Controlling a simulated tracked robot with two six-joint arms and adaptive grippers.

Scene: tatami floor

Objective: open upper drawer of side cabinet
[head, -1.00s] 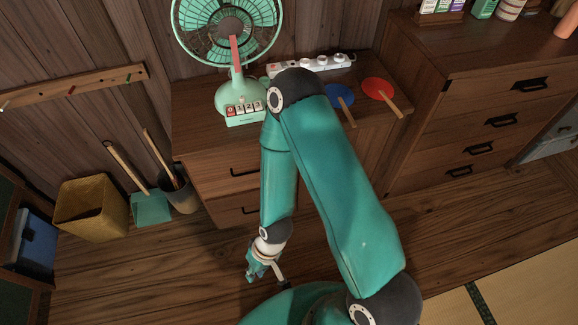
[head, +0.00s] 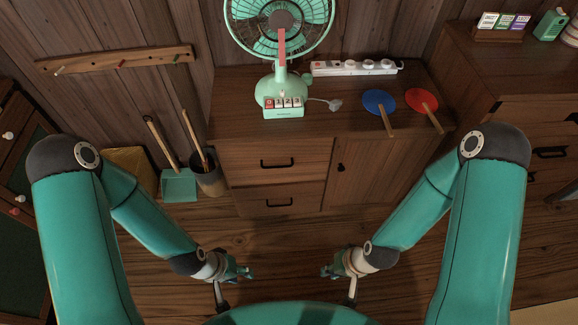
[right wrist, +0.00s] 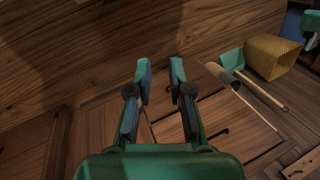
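The side cabinet (head: 375,180) stands against the wall ahead. Its upper drawer (head: 240,165) is closed flush, with a dark bar handle (head: 277,163). The lower drawer (head: 245,203) below is closed too. My left gripper (head: 246,272) is low over the floor in front of the cabinet, apart from it; its fingers are too small to judge. My right gripper (head: 327,270) is also low in front of the cabinet, right of the left one. In the right wrist view the right gripper's fingers (right wrist: 160,75) are apart with nothing between them. A dark handle (right wrist: 216,134) shows beyond, which drawer's I cannot tell.
On the cabinet top are a mint fan (head: 281,100), a power strip (head: 355,67), a blue paddle fan (head: 378,101) and a red one (head: 421,100). A dark bin (head: 210,178) and green dustpan (head: 180,185) stand left of the cabinet. The floor before the drawers is clear.

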